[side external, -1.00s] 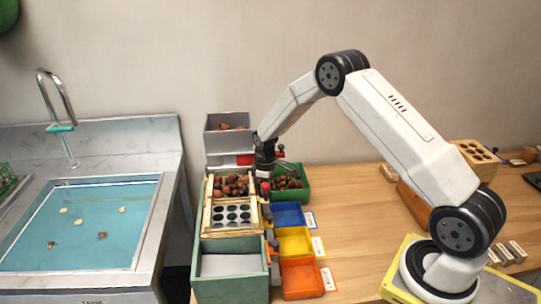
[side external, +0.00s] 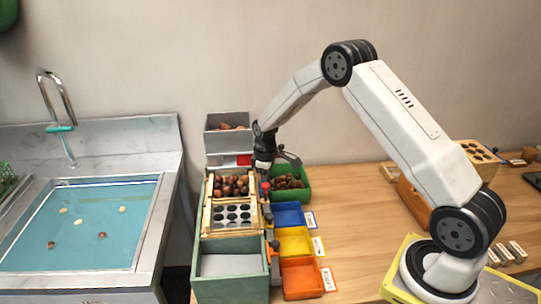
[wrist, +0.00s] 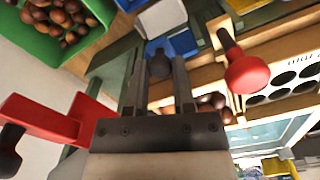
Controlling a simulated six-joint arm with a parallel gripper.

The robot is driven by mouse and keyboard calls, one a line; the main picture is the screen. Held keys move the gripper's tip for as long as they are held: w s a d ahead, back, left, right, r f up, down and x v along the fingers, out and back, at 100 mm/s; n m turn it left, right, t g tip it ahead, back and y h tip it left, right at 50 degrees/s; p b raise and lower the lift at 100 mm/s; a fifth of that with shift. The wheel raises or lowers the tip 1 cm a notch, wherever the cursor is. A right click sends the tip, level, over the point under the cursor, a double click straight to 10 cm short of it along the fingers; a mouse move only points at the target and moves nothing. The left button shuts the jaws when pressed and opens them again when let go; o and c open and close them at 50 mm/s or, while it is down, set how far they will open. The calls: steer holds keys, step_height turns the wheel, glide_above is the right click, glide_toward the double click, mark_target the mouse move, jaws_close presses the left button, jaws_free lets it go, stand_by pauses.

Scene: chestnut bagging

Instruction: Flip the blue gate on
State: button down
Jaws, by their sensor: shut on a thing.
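My gripper (wrist: 159,82) shows in the wrist view with its two fingers on either side of a dark rounded knob (wrist: 159,65), shut on it near the fingertips. A dark blue piece (wrist: 181,43) shows just beyond the knob; it looks like part of the blue gate, but I cannot tell how they join. In the side view my gripper (side external: 264,172) is low over the rail beside the sorting frame, above the blue tray (side external: 288,215). The fingers hide the gate's position there.
A red-knobbed lever (wrist: 245,74) stands close to the right of my fingers, and a red gate (wrist: 50,120) is at left. A green bin of chestnuts (side external: 290,181) is beside my gripper. Yellow (side external: 294,241) and orange (side external: 301,279) trays stand nearer the camera.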

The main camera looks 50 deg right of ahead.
steer(key=shift+w+r, duration=0.1)
steer(key=shift+r, duration=0.15)
steer(key=c, duration=0.7)
jaws_free()
steer(key=shift+c, duration=0.2)
steer(key=shift+r, duration=3.9)
steer(key=s+a+r+m+t, duration=0.1)
steer(key=s+a+m, duration=0.1)
steer(key=s+a, duration=0.4)
steer(key=s+a+r+m+t, duration=0.1)
steer(key=s+a, duration=0.5)
steer(key=s, duration=1)
steer(key=shift+s+a+r+m+t, duration=0.3)
steer(key=shift+a+r+m, duration=0.15)
steer(key=shift+m, duration=0.35)
